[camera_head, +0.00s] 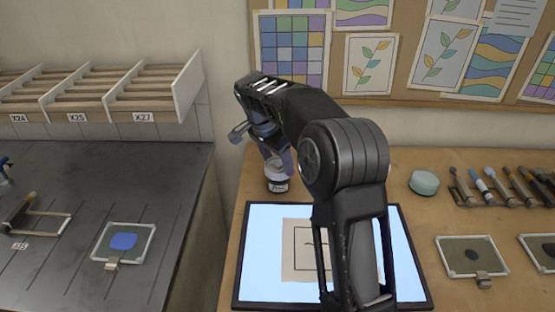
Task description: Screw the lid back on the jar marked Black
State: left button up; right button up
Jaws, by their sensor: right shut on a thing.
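A small jar (277,185) with a dark label stands upright on the wooden table, just behind the lit panel. The lettering on its label is too small to read surely. My right gripper (277,163) reaches down over the jar from above. Its fingers are shut at the jar's top, around a pale lid (276,171) that my gripper partly hides. The lid sits at the jar's mouth; I cannot tell whether it is threaded on. My left gripper is out of view.
A light panel (258,250) with a paper sheet (295,264) lies in front of the jar, partly behind my right arm. A round pale-green container (424,183), brushes (489,182) and a framed plate (471,256) lie to the right. A grey counter (150,180) is at left.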

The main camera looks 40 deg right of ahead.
jog(key=shift+m+g+p, duration=0.3)
jog(key=shift+m+p, duration=0.15)
jog(key=shift+m, duration=0.35)
jog(key=shift+m+g+p, duration=0.3)
jog(key=shift+m+p, duration=0.3)
jog(key=shift+m, duration=0.5)
jog(key=shift+w+m+p, duration=0.1)
jog(key=shift+m+p, duration=0.4)
jog(key=shift+m, duration=0.3)
jog(key=shift+f, duration=0.1)
jog(key=o, duration=1.3)
jog(key=shift+o, duration=0.9)
